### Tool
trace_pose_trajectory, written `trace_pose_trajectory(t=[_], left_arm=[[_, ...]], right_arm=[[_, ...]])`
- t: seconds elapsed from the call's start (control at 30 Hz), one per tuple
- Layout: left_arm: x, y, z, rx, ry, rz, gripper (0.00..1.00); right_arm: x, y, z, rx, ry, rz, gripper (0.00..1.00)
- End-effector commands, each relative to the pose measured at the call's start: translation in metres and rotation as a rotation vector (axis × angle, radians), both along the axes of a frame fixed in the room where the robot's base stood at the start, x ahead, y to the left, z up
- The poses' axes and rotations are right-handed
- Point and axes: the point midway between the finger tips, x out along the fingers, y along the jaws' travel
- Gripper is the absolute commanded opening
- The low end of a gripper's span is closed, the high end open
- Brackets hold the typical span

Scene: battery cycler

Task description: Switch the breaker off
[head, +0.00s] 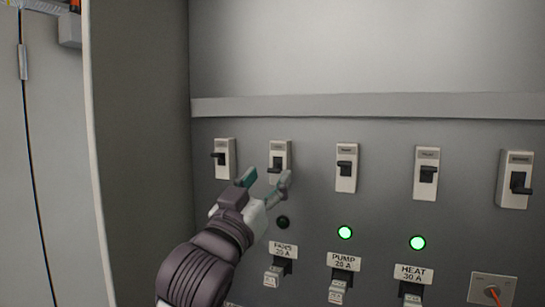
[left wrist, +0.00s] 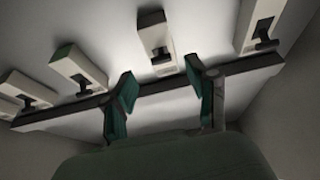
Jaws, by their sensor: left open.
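A row of several pale breakers with dark levers runs along the grey panel. My left gripper (head: 266,181) is open, its two green-padded fingers apart, just below and in front of the second breaker from the left (head: 280,150). In the left wrist view, a breaker (left wrist: 154,32) with its dark lever shows beyond the gap between the open fingers (left wrist: 163,92), and nothing is between the pads. Whether a finger touches the lever I cannot tell. The leftmost breaker (head: 226,146) and the third breaker (head: 347,180) are on either side. The breaker labels are too small to read. My right gripper is not in view.
Below are switches labelled FANS (head: 283,249), PUMP (head: 344,262) and HEAT (head: 413,274). The pump lamp (head: 344,232) and heat lamp (head: 417,243) glow green; the fans lamp (head: 283,222) is dark. A rotary knob (head: 492,292) is at lower right. A ledge (head: 400,105) runs above the breakers.

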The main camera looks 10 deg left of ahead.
Motion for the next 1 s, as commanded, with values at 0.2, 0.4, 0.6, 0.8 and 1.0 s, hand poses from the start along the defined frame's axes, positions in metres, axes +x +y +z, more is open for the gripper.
trace_pose_trajectory(t=[0.2,0.4,0.6,0.8,1.0], left_arm=[[0.022,-0.007,0.012,0.000,-0.001,0.002,0.58],[0.027,-0.009,0.012,0.000,-0.001,0.001,0.58],[0.027,-0.008,0.012,0.000,-0.001,0.001,0.53],[0.027,-0.008,0.012,0.000,-0.001,0.001,0.20],[0.027,-0.008,0.010,-0.001,-0.004,0.001,0.00]], right_arm=[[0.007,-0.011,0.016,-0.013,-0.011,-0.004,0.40],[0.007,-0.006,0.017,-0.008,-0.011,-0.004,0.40],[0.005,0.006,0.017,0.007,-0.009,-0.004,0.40],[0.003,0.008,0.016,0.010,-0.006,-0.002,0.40],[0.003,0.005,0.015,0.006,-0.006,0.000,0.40]])
